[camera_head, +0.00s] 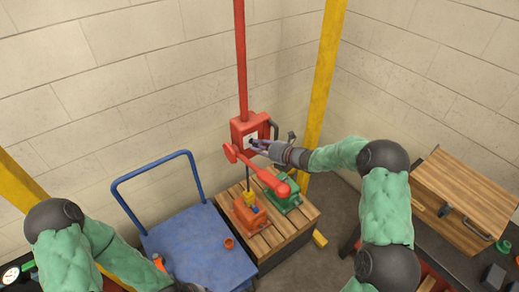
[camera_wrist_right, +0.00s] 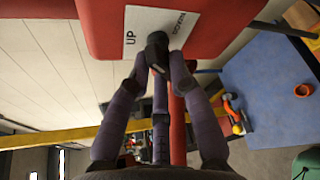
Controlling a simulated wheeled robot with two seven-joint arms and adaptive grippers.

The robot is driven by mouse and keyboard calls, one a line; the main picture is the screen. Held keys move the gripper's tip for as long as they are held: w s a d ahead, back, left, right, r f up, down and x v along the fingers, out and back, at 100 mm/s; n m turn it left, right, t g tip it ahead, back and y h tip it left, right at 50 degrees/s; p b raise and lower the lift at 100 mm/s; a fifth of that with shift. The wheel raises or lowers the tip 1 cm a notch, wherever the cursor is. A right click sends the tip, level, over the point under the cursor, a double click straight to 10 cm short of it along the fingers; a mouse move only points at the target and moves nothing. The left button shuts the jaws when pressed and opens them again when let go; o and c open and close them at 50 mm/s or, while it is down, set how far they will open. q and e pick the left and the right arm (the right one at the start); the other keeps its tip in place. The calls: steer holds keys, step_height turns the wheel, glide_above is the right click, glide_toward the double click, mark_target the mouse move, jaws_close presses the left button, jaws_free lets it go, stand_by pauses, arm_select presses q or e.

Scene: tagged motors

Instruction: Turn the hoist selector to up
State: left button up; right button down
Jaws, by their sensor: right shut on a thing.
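The red hoist control box (camera_head: 238,136) is on the red post by the wall. Its white plate (camera_wrist_right: 150,22) reads UP on the left and DOWN on the right in the right wrist view. The dark selector knob (camera_wrist_right: 157,42) sits at the plate's edge between the two words; its exact pointing is partly hidden by the fingers. My right gripper (camera_head: 258,147) reaches in from the right, with its fingers (camera_wrist_right: 158,62) shut on the knob. My left arm shows at the lower left, but its gripper is outside the picture.
Below the box, a red hoist arm (camera_head: 262,175) extends over a wooden pallet (camera_head: 275,236) with an orange motor (camera_head: 249,213) and a green motor (camera_head: 286,198). A blue cart (camera_head: 195,245) stands left, and a wooden chest (camera_head: 462,200) right.

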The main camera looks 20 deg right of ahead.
steer(key=shift+s+a+f+n+t+h+b, duration=0.1)
steer(key=shift+n+h+b, duration=0.75)
steer(key=shift+b, duration=1.8)
steer(key=shift+a+f+n+t+h+b, duration=0.15)
steer(key=shift+n+h+b, duration=0.35)
steer(key=shift+n+b, duration=1.5)
steer(key=shift+s+a+r+n+t+h+b, duration=0.1)
steer(key=shift+n+h+b, duration=0.4)
steer(key=shift+b, duration=2.85)
steer(key=c, duration=1.1)
jaws_free()
steer(key=shift+w, duration=0.1)
steer(key=shift+m, duration=0.25)
steer(key=shift+s+d+r, duration=0.15)
steer(key=shift+s+r, duration=0.1)
steer(key=v, duration=1.1)
steer(key=shift+s, duration=0.25)
